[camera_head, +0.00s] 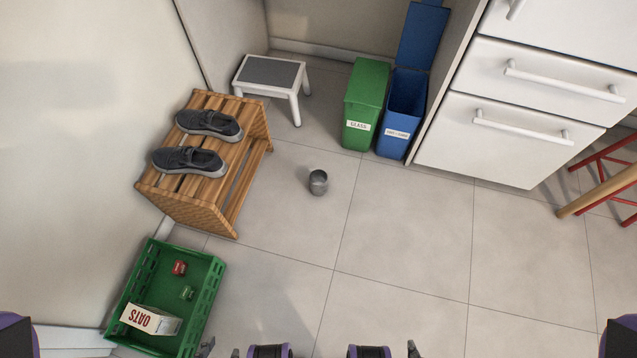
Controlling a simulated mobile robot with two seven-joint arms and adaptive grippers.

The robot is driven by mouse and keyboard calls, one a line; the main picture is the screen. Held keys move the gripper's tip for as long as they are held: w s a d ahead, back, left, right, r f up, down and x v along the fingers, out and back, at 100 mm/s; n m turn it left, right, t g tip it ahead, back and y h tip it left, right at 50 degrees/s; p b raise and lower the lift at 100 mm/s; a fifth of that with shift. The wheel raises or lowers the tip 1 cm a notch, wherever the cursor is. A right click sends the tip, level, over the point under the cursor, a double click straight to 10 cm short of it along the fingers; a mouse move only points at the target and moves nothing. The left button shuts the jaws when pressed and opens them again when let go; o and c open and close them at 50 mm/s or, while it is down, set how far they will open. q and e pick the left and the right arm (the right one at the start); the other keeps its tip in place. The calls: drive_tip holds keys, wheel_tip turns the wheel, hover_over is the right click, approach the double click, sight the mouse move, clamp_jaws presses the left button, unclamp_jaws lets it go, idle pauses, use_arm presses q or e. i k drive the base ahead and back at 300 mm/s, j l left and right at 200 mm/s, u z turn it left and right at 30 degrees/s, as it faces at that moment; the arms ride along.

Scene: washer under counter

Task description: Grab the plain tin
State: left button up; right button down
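The plain tin (318,182) is a small grey metal can with no label. It stands upright on the tiled floor near the middle of the view, with its open-looking top towards me. Parts of my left gripper (268,351) and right gripper (370,351) show at the bottom edge, dark with purple bands. Both are far below the tin in the picture and apart from it. Their fingertips are mostly cut off or unclear, so I cannot tell how they are set.
A wooden rack (237,172) with dark shoes (190,161) stands left of the tin. A green crate (214,290) holds an oats carton (151,319) and small items. A step stool (271,75), green bin (367,100) and blue bin (405,100) stand behind. Floor in front is clear.

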sight(317, 178)
drive_tip(key=i+l+u, duration=0.15)
drive_tip(key=i+l, duration=0.15)
drive_tip(key=i+l+u, duration=0.3)
drive_tip(key=i+l, duration=0.2)
drive_tip(key=l, duration=0.25)
drive_tip(key=i+l+u, duration=0.3)
drive_tip(key=i+l, duration=0.15)
drive_tip(key=l, duration=0.35)
